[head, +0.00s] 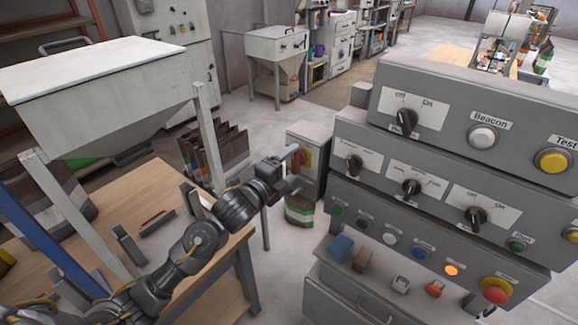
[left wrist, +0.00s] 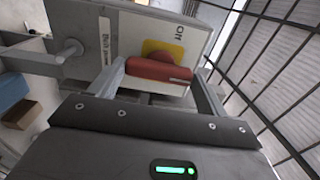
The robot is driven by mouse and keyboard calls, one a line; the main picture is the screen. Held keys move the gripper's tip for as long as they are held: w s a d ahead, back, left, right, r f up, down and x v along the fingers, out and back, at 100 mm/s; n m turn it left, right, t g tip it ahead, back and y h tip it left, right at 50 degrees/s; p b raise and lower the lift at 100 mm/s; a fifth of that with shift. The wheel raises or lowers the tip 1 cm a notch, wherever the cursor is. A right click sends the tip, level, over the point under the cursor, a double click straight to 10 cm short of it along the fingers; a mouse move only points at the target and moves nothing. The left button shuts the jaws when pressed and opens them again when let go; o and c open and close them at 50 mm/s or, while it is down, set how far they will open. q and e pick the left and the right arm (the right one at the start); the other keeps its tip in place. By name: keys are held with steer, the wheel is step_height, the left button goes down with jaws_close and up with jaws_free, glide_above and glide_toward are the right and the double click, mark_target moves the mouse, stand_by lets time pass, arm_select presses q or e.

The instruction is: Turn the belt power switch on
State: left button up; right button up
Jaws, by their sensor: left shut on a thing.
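The belt power switch is a red handle (left wrist: 158,70) on a yellow plate (left wrist: 165,50), on the front of a grey box (left wrist: 75,20). An "Off" label is on the box face beside the plate in the left wrist view. In the head view the grey box (head: 312,140) stands left of the large control console, with the red handle (head: 296,160) partly hidden by my gripper. My left gripper (head: 290,176) is at the box, and its two fingers (left wrist: 160,75) are shut on the red handle from either side. My right gripper is not in view.
The large grey console (head: 400,150) with knobs and lit buttons fills the right side. A wooden table (head: 165,175) and a white hopper (head: 95,65) stand at left. Small blocks (head: 341,247) lie on the console's lower ledge. A bag (head: 299,210) stands below the box.

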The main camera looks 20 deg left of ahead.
arm_select(q)
steer(key=o, duration=1)
steer(key=b+v, duration=0.3)
steer(key=v, duration=0.8)
steer(key=shift+d, duration=0.1)
steer(key=shift+w, duration=0.1)
